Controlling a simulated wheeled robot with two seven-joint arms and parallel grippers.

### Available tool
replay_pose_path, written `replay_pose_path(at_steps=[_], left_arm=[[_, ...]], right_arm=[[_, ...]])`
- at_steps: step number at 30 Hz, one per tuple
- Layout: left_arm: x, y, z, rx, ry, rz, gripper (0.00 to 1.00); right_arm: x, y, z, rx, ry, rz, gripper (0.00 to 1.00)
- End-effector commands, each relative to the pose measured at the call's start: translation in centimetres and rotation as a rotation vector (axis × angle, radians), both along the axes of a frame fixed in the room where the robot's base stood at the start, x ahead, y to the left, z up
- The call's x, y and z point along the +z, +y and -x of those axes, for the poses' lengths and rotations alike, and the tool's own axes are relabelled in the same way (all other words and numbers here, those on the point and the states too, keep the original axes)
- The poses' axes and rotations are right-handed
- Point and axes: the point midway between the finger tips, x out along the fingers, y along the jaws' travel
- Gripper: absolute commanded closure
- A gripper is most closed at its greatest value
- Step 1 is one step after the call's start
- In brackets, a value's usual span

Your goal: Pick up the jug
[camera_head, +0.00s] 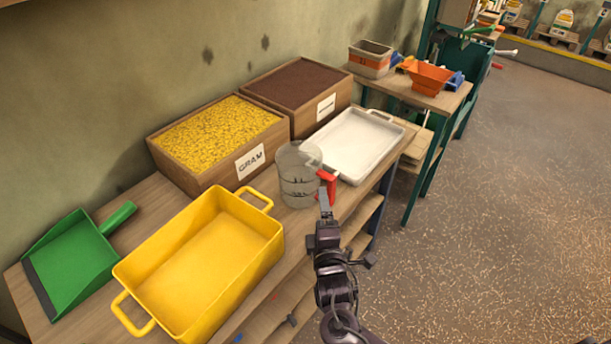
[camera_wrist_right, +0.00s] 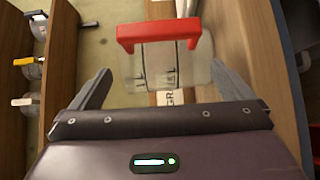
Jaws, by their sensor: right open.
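The jug (camera_head: 297,182) is clear with dark measuring marks and stands upright on the wooden bench. Its red handle (camera_head: 328,186) faces right, toward my right arm. My right gripper (camera_head: 324,205) is close by the handle. In the right wrist view the jug (camera_wrist_right: 170,72) and its red handle (camera_wrist_right: 158,33) show ahead, between the lines of the two fingers. The right gripper (camera_wrist_right: 161,80) is open there, with nothing between its fingertips. Whether a finger touches the handle cannot be told. My left gripper is not in view.
A yellow tray (camera_head: 268,240) lies left of the jug, and a white tray (camera_head: 398,130) right of it. A box of yellow grain (camera_head: 272,148) and a box of brown material (camera_head: 345,98) stand behind. A green dustpan (camera_head: 75,262) lies far left. Floor is free at right.

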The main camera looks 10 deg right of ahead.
Motion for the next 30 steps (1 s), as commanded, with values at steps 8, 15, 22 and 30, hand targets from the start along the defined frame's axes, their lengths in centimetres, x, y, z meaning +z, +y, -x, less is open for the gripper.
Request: replay_pose_path(at_steps=[8, 15, 22, 30], left_arm=[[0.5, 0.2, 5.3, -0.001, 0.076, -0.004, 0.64], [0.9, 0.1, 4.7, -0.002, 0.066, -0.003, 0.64], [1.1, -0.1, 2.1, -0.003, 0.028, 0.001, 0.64], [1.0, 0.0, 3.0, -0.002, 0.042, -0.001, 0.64]], right_arm=[[0.2, -1.1, -3.5, -0.002, 0.000, 0.001, 0.00], [-0.1, -1.8, -6.2, 0.000, 0.000, -0.001, 0.00], [-0.2, -1.8, -6.5, 0.000, 0.001, -0.002, 0.00], [-0.2, -1.8, -6.4, 0.000, 0.002, -0.001, 0.31]])
